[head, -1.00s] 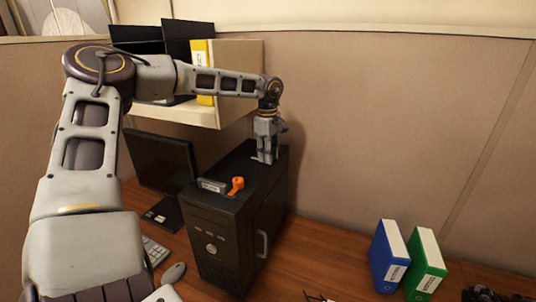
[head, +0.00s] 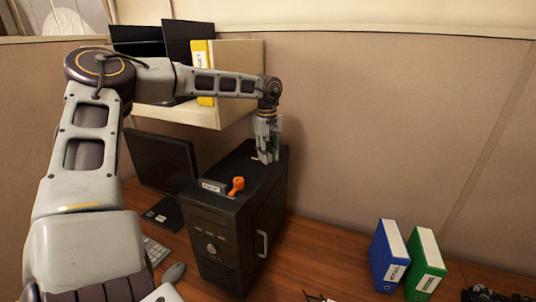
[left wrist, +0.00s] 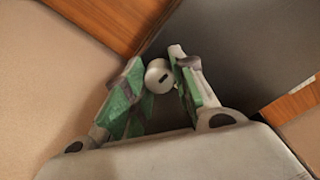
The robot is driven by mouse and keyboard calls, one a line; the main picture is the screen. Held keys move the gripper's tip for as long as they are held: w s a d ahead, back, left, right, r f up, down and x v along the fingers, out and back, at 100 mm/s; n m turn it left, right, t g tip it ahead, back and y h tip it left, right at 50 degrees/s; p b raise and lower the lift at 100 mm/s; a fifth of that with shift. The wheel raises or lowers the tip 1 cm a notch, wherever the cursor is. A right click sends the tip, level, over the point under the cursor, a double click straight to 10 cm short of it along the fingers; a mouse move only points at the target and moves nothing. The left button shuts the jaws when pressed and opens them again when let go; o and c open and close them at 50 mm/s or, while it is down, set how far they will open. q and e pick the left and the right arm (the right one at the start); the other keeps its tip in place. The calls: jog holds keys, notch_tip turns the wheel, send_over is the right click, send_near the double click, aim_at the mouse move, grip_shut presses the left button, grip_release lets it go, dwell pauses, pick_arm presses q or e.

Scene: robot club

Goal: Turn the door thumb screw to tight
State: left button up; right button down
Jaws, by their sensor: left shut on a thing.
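The black computer tower (head: 222,215) stands on the desk, with a handle (head: 262,243) on its side door. My left gripper (head: 267,157) points down at the rear of the tower's top. The fingers hide the screw in the head view. My right gripper is not in view.
An orange knob-like piece (head: 236,185) and a grey labelled block (head: 212,186) are on the tower's front top. A monitor (head: 160,168) stands left, under a shelf (head: 190,115). Blue (head: 388,257) and green (head: 425,266) binders stand right. The partition wall is close behind.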

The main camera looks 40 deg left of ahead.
pick_arm(q)
jog(key=o, duration=1.1)
jog(key=shift+c, duration=0.2)
jog(key=shift+r, duration=0.1)
notch_tip(320, 180, up, 12)
jog(key=shift+s, duration=0.15)
dwell(0.7)
